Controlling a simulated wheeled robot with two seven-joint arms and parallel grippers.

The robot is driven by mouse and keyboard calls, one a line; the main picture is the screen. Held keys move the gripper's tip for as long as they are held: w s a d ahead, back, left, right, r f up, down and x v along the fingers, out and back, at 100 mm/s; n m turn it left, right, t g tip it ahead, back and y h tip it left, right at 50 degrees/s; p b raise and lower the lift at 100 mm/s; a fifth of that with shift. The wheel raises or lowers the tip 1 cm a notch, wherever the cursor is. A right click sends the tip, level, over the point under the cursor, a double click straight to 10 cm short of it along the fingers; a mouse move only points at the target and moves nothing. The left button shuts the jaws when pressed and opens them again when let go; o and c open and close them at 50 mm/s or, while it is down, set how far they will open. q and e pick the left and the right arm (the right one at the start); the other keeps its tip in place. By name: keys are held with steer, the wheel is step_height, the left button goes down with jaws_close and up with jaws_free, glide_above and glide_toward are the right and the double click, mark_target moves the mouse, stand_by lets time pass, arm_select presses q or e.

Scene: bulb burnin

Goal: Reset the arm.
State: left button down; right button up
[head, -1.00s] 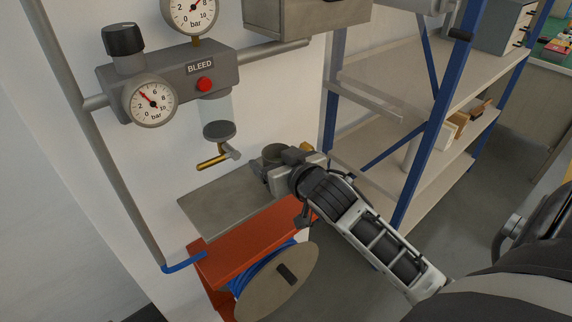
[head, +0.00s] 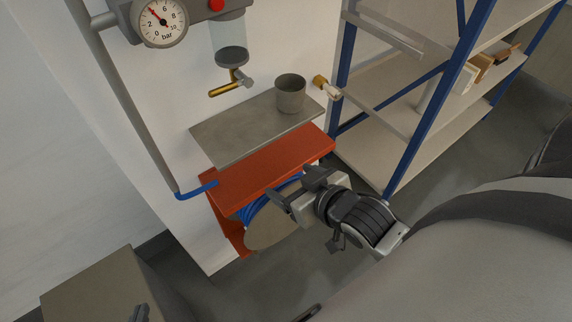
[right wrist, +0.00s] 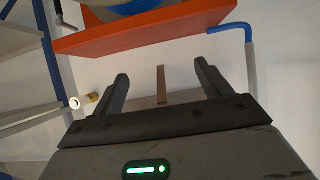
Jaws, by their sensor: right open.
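My right gripper (head: 296,188) is open and empty in the head view. It is in front of the orange reel bracket (head: 262,172), near the hose reel and below the grey shelf. In the right wrist view its two dark fingers (right wrist: 162,76) stand apart with nothing held between them. A grey cup (head: 290,93) stands upright on the grey shelf (head: 225,137), apart from the gripper. The inside of the cup is too dark to read.
A bowl with a brass drain valve (head: 230,84) hangs above the shelf, left of the cup. A pressure gauge (head: 162,22) is above. A brass fitting (head: 321,82) is right of the cup. A blue-posted rack (head: 430,110) stands at right. A beige box (head: 85,292) is lower left.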

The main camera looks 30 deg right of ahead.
arm_select(q)
steer(key=shift+s+f, duration=0.25)
steer(key=shift+s, duration=0.05)
arm_select(e)
steer(key=s+a+f+n+g+y, duration=0.1)
steer(key=s+a+f+y, duration=0.1)
steer(key=s+a+f, duration=0.3)
step_height(320, 180, down, 4)
steer(key=shift+a+r+n+g, duration=0.1)
steer(key=shift+a+n+g, duration=0.25)
steer(key=shift+a, duration=0.65)
arm_select(q)
steer(key=shift+w+r, duration=0.35)
steer(key=shift+s+f, duration=0.3)
steer(key=shift+s, duration=0.05)
